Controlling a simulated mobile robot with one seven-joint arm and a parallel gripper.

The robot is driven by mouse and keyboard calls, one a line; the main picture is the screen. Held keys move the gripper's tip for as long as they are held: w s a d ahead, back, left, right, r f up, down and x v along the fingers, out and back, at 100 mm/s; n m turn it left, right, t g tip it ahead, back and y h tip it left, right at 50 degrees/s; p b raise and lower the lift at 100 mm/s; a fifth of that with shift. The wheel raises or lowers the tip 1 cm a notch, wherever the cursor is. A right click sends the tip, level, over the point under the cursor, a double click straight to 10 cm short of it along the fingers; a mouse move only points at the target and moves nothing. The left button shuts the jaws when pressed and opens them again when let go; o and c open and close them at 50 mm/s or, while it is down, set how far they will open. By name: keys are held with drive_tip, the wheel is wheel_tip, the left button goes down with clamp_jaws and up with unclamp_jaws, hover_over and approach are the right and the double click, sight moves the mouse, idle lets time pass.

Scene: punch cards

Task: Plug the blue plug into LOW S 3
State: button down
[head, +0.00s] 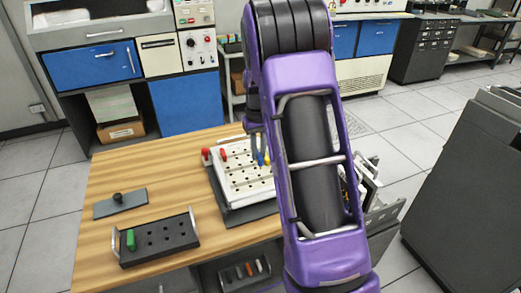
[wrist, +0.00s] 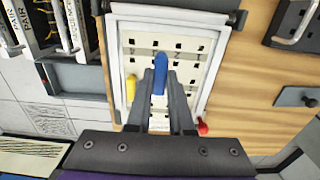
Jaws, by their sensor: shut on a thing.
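The blue plug (wrist: 160,68) is between the fingers of my gripper (wrist: 160,84) in the wrist view, over the white panel (wrist: 196,50) with its rows of square holes. My gripper is shut on it. In the head view my gripper (head: 259,152) is over the panel's upper right part, and the panel (head: 228,181) is partly hidden by my arm. The plug's tip is hidden, so I cannot tell whether it is in a hole. The panel's labels are too small to read, so I cannot pick out LOW S 3.
A yellow plug (wrist: 130,88) and a red plug (wrist: 203,126) stand on the panel near my fingers. A black rack (head: 160,253) holds a green plug (head: 131,240). A grey plate with a black knob (head: 118,200) lies left.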

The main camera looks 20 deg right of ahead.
drive_tip(key=shift+w+d+f+b, duration=0.15)
drive_tip(key=shift+f+b, duration=0.25)
drive_tip(key=shift+f, duration=0.5)
drive_tip(key=shift+s+d+f+b, duration=0.1)
drive_tip(key=shift+d+f+b, duration=0.2)
drive_tip(key=shift+f, duration=0.65)
drive_tip(key=shift+w+d+f+b, duration=0.1)
drive_tip(key=shift+f+b, duration=0.35)
drive_tip(key=shift+f, duration=0.45)
drive_tip(key=shift+a+f+b, duration=0.1)
drive_tip(key=shift+f+b, duration=0.75)
drive_tip(key=shift+f, duration=0.5)
drive_tip(key=c, duration=0.7)
unclamp_jaws()
wheel_tip(320, 180, up, 17)
drive_tip(key=shift+r+p, duration=0.2)
drive_tip(key=shift+p, duration=0.6)
